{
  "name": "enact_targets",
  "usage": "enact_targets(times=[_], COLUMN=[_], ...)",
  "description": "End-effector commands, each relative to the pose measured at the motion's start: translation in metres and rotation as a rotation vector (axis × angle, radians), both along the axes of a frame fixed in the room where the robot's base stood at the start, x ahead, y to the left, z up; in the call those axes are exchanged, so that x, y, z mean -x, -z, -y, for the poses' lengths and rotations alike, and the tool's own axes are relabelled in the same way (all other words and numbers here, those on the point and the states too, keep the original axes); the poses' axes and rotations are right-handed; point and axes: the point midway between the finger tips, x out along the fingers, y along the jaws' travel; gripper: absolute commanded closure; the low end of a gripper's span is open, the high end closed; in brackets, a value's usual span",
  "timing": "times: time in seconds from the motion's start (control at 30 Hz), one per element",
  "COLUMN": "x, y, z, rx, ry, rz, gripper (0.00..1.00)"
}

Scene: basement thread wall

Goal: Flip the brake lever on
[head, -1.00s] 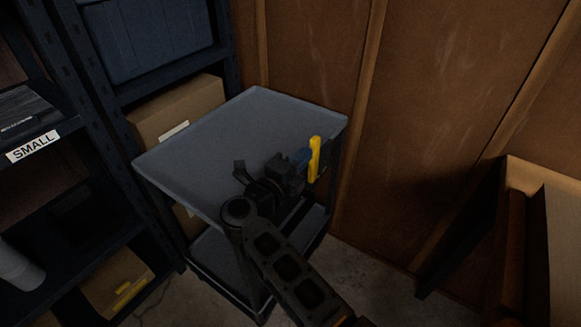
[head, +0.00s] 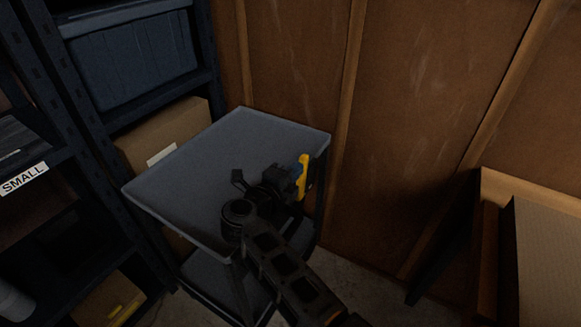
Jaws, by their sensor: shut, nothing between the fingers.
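The yellow lever-like part (head: 303,178) stands roughly upright at the right side of the grey cart (head: 190,165); I take it for the brake lever. A little blue shows beside it, and its mount is hidden behind my arm.
Dark shelving on the left holds a blue bin (head: 135,60) and a cardboard box (head: 170,135). A brown panelled wall (head: 410,100) stands behind the cart. A wooden bench-like piece (head: 545,240) is at right. Some bare floor (head: 365,280) shows between it and the cart.

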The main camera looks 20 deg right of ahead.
Motion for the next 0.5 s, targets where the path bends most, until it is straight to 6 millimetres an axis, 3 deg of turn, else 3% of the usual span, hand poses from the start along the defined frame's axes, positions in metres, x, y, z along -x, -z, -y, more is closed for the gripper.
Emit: enact_targets(times=[0.03, 0.13, 0.3, 0.5], x=[-0.003, -0.009, -0.019, -0.032], y=[-0.012, -0.013, -0.008, 0.001], z=[0.004, 0.013, 0.027, 0.044], rx=[-0.029, -0.088, -0.183, -0.176], ry=[0.003, 0.003, 0.002, 0.002], rz=[-0.019, -0.064, -0.132, -0.129], gripper=[1.0, 1.0, 1.0, 1.0])
